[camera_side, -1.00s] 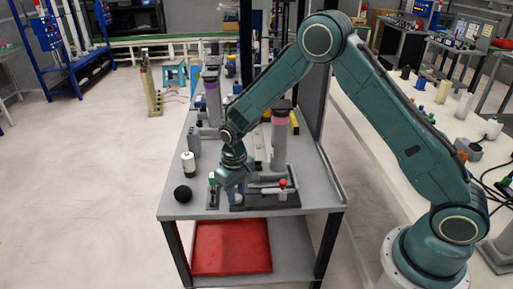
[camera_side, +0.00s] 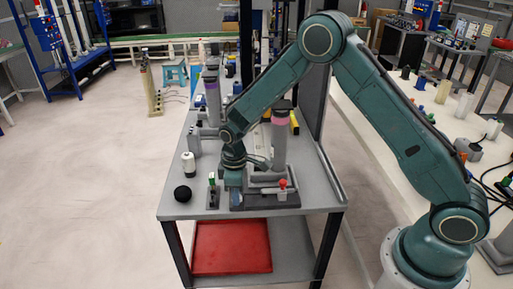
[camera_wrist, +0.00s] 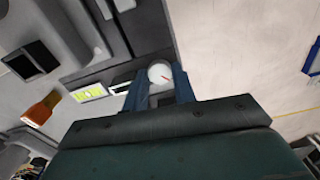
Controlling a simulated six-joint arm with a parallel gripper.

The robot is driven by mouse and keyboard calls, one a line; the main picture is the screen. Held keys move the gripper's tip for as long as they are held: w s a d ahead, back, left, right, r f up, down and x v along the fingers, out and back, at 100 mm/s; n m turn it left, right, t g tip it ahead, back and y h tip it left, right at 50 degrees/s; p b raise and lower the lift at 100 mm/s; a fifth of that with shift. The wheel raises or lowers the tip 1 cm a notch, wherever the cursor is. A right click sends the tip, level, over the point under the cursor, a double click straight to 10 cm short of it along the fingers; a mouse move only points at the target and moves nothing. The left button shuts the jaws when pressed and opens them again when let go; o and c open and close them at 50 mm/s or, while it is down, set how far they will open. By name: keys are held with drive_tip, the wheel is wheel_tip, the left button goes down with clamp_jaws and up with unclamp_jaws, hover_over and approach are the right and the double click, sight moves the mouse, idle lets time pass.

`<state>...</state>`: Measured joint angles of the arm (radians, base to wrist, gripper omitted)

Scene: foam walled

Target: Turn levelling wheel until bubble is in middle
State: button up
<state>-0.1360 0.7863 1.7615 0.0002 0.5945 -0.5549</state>
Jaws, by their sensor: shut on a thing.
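The levelling wheel (camera_wrist: 160,74) is a pale disc with a red mark on its face, seen from above in the wrist view. My gripper (camera_wrist: 161,87) is shut on it, one dark blue finger on each side. In the side view my gripper (camera_side: 234,195) points down at the left end of a grey device base (camera_side: 266,201) and hides the wheel. A yellow-green level vial (camera_wrist: 90,93) lies left of the wheel in the wrist view. Its dark lines show, but the bubble's exact place is too small to tell.
A black ball (camera_side: 183,194) and a white bottle (camera_side: 188,165) stand left of my gripper. A red-topped knob (camera_side: 283,184) is on the base to the right. A tall grey post (camera_side: 279,145) with a pink band rises behind. The table's front left is clear.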

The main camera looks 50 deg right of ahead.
idle(0.3)
drive_tip(key=o, duration=1)
drive_tip(key=shift+d+m, duration=0.15)
drive_tip(key=shift+m, duration=0.25)
